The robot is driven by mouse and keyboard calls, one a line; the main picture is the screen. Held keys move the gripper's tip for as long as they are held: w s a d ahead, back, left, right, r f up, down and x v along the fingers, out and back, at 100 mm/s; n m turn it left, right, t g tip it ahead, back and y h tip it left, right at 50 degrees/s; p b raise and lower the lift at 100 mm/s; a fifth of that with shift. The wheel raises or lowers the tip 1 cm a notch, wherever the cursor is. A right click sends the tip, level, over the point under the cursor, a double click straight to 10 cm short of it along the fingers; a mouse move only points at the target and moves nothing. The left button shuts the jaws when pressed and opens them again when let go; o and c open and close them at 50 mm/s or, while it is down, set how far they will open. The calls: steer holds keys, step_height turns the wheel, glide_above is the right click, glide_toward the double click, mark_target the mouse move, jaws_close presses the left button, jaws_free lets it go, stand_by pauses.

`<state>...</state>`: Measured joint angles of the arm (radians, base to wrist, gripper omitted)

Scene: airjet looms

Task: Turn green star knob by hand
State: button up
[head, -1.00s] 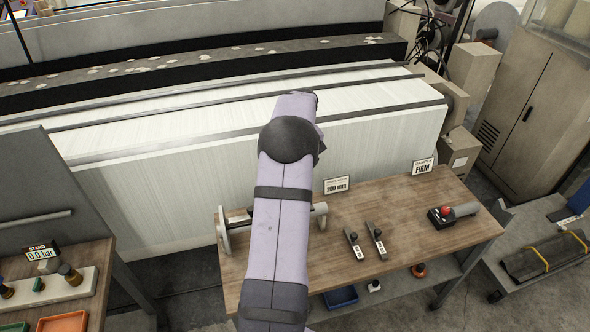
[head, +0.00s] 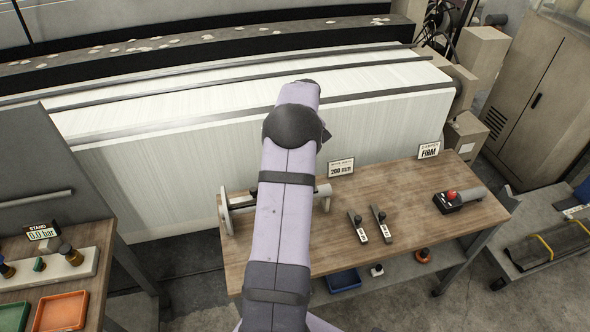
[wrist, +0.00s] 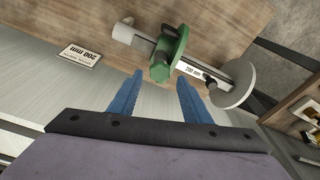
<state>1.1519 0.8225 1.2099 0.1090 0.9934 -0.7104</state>
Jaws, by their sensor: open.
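The green star knob (wrist: 160,70) shows in the wrist view beside a green disc on a grey gauge fixture with a bar (wrist: 213,83) and a round end plate (wrist: 234,84). My gripper (wrist: 157,91) is open; its two blue fingers are apart with nothing between them. The knob lies just beyond the fingertips, roughly in line with the gap; I cannot tell the exact distance. In the head view my arm covers the middle of the fixture (head: 228,211), and the knob and gripper are hidden.
The wooden bench (head: 395,235) also bears two small black-and-silver tools (head: 357,227), a red-button device (head: 455,199), a 200 mm sign (head: 341,168) and a FIRM sign (head: 429,150). The white warp sheet (head: 180,165) stands behind the bench. Another bench with trays (head: 62,311) is at left.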

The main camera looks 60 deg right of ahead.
steer(key=shift+w+d+f+b, duration=0.15)
steer(key=shift+f+b, duration=0.3)
steer(key=shift+f, duration=0.4)
steer(key=shift+w+f+b, duration=0.1)
steer(key=shift+f+b, duration=0.3)
steer(key=shift+f, duration=0.4)
steer(key=shift+f, duration=0.1)
steer(key=shift+c, duration=0.6)
steer(key=c, duration=0.6)
steer(key=shift+c, duration=0.2)
